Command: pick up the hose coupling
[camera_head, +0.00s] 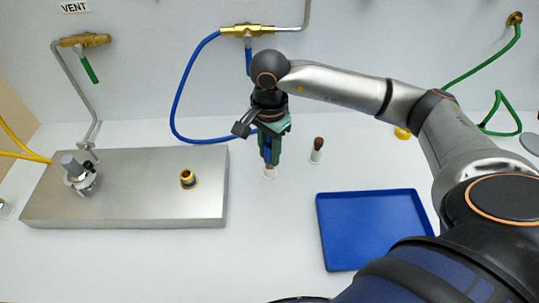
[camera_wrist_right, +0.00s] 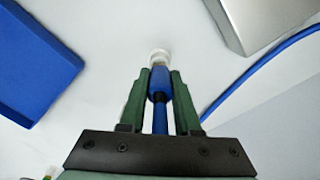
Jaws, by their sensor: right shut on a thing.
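The hose coupling is a blue cylinder (camera_wrist_right: 159,82) in the right wrist view, standing between two green fingers. My right gripper (camera_head: 269,157) points down at the middle of the white bench and is shut on it. In the head view only a strip of blue coupling (camera_head: 267,154) shows between the fingers. A short white piece (camera_head: 268,173) is just below the fingertips; it also shows beyond the coupling in the wrist view (camera_wrist_right: 159,56). I cannot tell whether it is joined to the coupling or a separate stand. My left gripper is not in view.
A blue hose (camera_head: 176,105) loops from a brass valve (camera_head: 247,31) towards the gripper. A brown-topped white post (camera_head: 317,150) stands just right. A blue tray (camera_head: 365,262) lies front right. A steel block (camera_head: 130,205) with fittings is left. Bench in front is clear.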

